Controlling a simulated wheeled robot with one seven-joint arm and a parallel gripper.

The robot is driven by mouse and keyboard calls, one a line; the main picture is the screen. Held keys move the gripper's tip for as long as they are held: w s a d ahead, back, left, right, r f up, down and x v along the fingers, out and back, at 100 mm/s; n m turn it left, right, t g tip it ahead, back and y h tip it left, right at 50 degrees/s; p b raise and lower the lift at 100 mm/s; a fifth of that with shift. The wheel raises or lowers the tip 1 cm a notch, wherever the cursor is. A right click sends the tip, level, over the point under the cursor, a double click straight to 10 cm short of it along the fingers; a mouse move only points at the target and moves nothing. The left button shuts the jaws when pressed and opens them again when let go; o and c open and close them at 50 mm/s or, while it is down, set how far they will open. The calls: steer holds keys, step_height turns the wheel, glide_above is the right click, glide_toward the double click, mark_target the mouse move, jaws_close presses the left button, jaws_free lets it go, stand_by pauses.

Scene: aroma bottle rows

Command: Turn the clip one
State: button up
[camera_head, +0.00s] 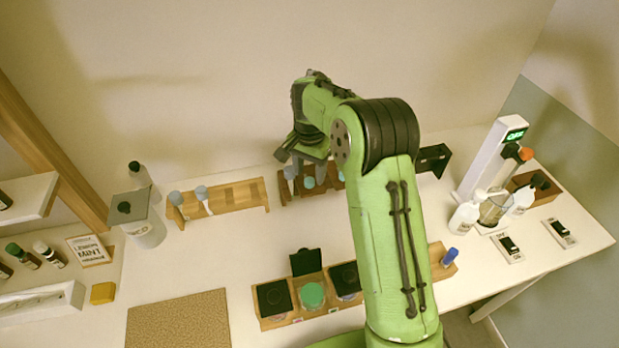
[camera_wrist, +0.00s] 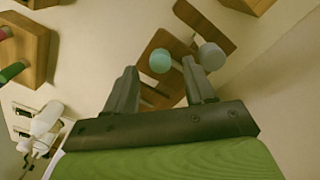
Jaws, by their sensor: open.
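My gripper (camera_head: 305,163) is at the end of my green arm, over the dark wooden rack (camera_head: 286,190) near the back wall. In the wrist view its two fingers (camera_wrist: 158,82) stand apart with nothing clamped between them. A teal round cap (camera_wrist: 160,60) shows between the fingertips, and a grey-blue round cap (camera_wrist: 211,56) is close to the right finger. I cannot tell whether either cap touches a finger. No part can be clearly made out as the clip. My arm hides part of the dark rack in the head view.
A lighter wooden rack (camera_head: 238,196) with two grey-blue capped pieces stands left of the dark rack. A wooden tray (camera_head: 277,321) with dark-lidded jars is in front. White bottles (camera_head: 463,217) and a white stand (camera_head: 487,163) are right. A brown mat (camera_head: 180,322) lies bare.

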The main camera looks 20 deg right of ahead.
mark_target(308, 179)
step_height(308, 179, down, 2)
steer(key=shift+f, duration=0.2)
jaws_close()
